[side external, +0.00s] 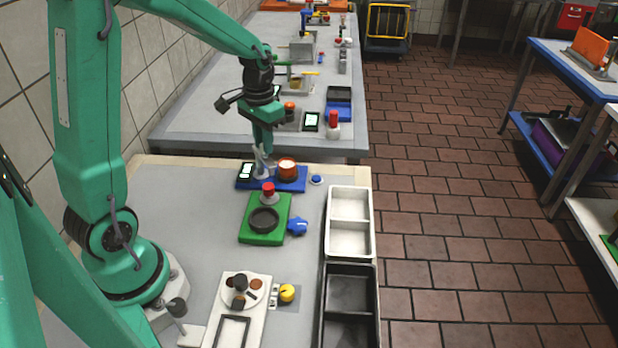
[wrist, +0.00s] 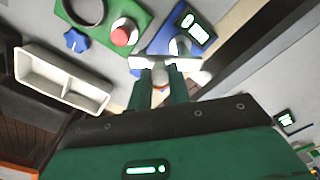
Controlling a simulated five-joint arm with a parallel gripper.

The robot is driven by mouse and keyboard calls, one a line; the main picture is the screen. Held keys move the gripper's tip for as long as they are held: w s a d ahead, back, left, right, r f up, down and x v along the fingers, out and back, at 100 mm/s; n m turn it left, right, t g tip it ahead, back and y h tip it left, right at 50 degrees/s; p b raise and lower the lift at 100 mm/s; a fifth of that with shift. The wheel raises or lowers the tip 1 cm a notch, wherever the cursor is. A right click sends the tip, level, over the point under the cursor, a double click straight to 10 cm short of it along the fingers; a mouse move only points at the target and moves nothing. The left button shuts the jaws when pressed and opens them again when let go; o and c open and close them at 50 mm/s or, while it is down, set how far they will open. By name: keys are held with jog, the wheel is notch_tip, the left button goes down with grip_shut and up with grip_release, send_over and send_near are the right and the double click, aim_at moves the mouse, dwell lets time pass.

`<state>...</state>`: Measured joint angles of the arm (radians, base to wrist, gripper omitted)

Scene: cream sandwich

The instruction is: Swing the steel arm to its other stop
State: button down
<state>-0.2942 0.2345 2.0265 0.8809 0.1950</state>
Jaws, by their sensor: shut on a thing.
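A blue base (side external: 290,185) stands near the far edge of the bench. It carries a lit display (side external: 246,170) and a copper-orange cup (side external: 287,168). The steel arm (side external: 262,172) stands on this base between the display and the cup, partly hidden by my gripper (side external: 264,150). My gripper points down from above and is shut on the steel arm. In the wrist view the fingers (wrist: 162,82) are close together, with a pale bar (wrist: 150,62) across their tips. The blue base (wrist: 160,42) and display (wrist: 195,28) show just beyond. The exact grip is blurred.
A green board (side external: 262,238) with a dark ring and red knob (side external: 268,190) is nearer, with a blue knob (side external: 297,227) beside it. A white tray (side external: 348,254) and black tray (side external: 349,266) line the right edge. A second bench (side external: 200,120) is behind.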

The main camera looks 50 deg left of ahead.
jog(key=w+n, duration=0.1)
jog(key=n, duration=0.2)
jog(key=w+n, duration=0.1)
jog(key=n, duration=0.3)
jog(key=w+a+n, duration=0.1)
jog(key=n, duration=0.2)
jog(key=shift+w+a+r+n, duration=0.1)
jog(key=shift+w+n, duration=0.2)
jog(key=shift+n, duration=0.1)
jog(key=c, duration=1.3)
grip_release()
notch_tip(320, 180, up, 8)
